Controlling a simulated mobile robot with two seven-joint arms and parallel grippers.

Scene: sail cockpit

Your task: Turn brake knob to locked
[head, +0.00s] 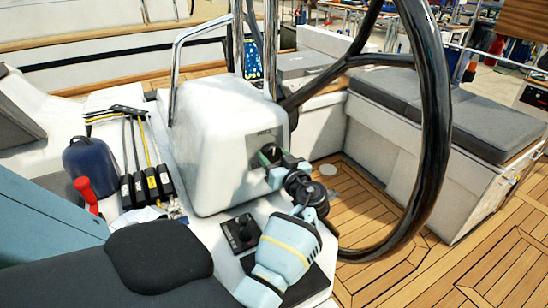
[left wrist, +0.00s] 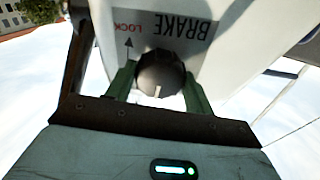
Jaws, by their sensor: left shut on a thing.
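The brake knob (left wrist: 161,73) is round and dark with a white line on its face. In the left wrist view this line points down the picture, away from the red LOCK label (left wrist: 126,27) and its arrow. The word BRAKE (left wrist: 187,28) appears inverted on the plate. My left gripper (left wrist: 160,84) has its green fingers on both sides of the knob, shut on it. In the head view my left gripper (head: 270,155) is at the side of the white pedestal (head: 225,145); the knob is largely hidden there. My right gripper is not in view.
A black steering wheel (head: 436,120) stands close to the right of my arm. A small black control panel (head: 239,233) lies below the pedestal.

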